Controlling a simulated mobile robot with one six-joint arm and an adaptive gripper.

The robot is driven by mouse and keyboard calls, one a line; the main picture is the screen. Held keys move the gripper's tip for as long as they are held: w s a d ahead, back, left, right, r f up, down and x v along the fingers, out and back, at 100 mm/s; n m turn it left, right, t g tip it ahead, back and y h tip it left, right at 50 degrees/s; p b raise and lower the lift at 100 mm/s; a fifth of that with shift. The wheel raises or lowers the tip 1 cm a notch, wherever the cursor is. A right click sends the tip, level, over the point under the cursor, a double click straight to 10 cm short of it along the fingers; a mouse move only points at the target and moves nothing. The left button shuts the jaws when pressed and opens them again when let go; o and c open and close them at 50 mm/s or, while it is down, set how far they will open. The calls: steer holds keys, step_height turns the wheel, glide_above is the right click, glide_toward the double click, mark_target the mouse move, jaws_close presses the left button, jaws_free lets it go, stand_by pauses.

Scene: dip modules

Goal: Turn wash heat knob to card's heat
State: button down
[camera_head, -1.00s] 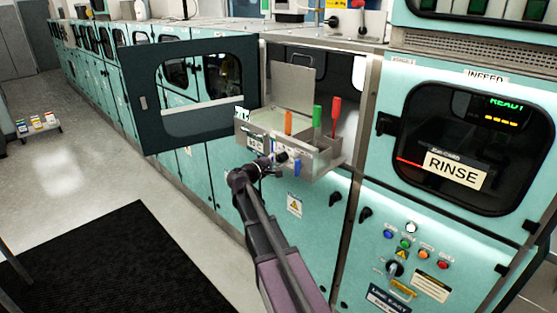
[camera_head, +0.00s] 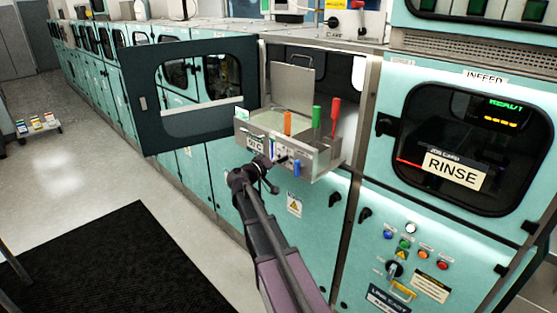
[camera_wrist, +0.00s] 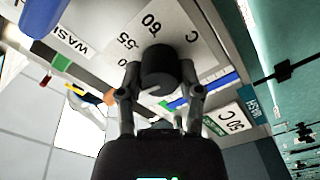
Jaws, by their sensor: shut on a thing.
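My gripper (camera_wrist: 160,88) is shut on a dark round knob (camera_wrist: 160,68), one finger on each side of it, in the wrist view. The knob sits against a white dial plate (camera_wrist: 183,22), where 55, 60 and C are legible. A WASH label (camera_wrist: 70,37) is beside the plate. A white card (camera_wrist: 228,121) reads 50 C, with a WASH tag at its edge. In the head view my gripper (camera_head: 264,168) is at the front of the metal wash tank (camera_head: 322,160), below the card (camera_head: 256,143). The knob's pointer cannot be made out.
The open dark door (camera_head: 190,130) stands left of the tank. Orange (camera_head: 288,122), green (camera_head: 317,116) and red (camera_head: 335,107) handles rise from the tank. A blue handle (camera_head: 297,168) hangs at its front. The RINSE cabinet (camera_head: 370,178) is on the right.

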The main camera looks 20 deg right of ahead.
steer(key=shift+s+d+m, duration=0.1)
steer(key=shift+s+m, duration=0.05)
steer(key=shift+m, duration=1.55)
steer(key=shift+c, duration=1.3)
jaws_free()
steer(key=shift+a, duration=0.2)
steer(key=v, duration=1.1)
steer(key=shift+a, duration=0.3)
steer(key=shift+s, duration=0.1)
